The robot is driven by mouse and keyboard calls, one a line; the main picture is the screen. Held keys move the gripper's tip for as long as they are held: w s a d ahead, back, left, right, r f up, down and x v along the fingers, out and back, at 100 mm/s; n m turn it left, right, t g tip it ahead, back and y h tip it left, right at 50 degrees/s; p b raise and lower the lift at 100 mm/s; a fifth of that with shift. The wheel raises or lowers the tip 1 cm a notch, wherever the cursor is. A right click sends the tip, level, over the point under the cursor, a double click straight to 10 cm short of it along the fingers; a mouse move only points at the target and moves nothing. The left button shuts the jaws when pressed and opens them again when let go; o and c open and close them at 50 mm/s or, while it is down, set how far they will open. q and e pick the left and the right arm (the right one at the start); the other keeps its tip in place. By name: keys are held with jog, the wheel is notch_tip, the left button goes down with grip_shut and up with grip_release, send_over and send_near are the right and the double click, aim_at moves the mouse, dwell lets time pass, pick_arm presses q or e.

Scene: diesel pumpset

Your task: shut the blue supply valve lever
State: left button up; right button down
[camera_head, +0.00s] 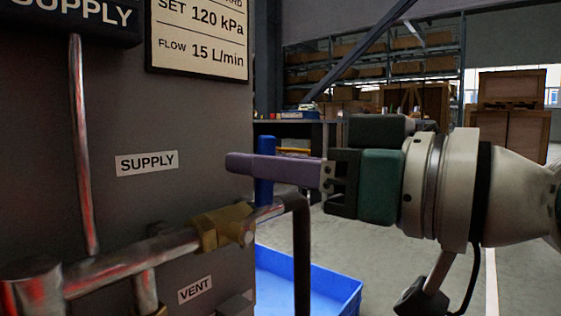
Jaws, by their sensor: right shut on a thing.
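The blue supply valve lever (264,193) stands upright near the right end of the brass valve body (222,227) on the pipe, across the pipe's run. My right gripper (262,167) comes in from the right, its purple fingers level and shut on the lever. The near finger hides the lever's middle; blue shows above and below it. The white SUPPLY label (147,162) is on the dark panel to the left. My left gripper is not in view.
The dark panel (90,130) fills the left side. A dark bent pipe (301,255) drops just below my right gripper. A blue bin (320,285) is on the floor under it. A VENT label (195,289) is low on the panel. Shelves and wooden crates (510,135) stand far behind.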

jog(key=shift+s+a+n, duration=0.15)
jog(key=shift+s+n, duration=0.05)
jog(key=shift+n, duration=0.1)
dwell(0.4)
jog(key=c, duration=0.7)
grip_release()
jog(key=shift+p+v, duration=0.55)
jog(key=shift+v, duration=4.45)
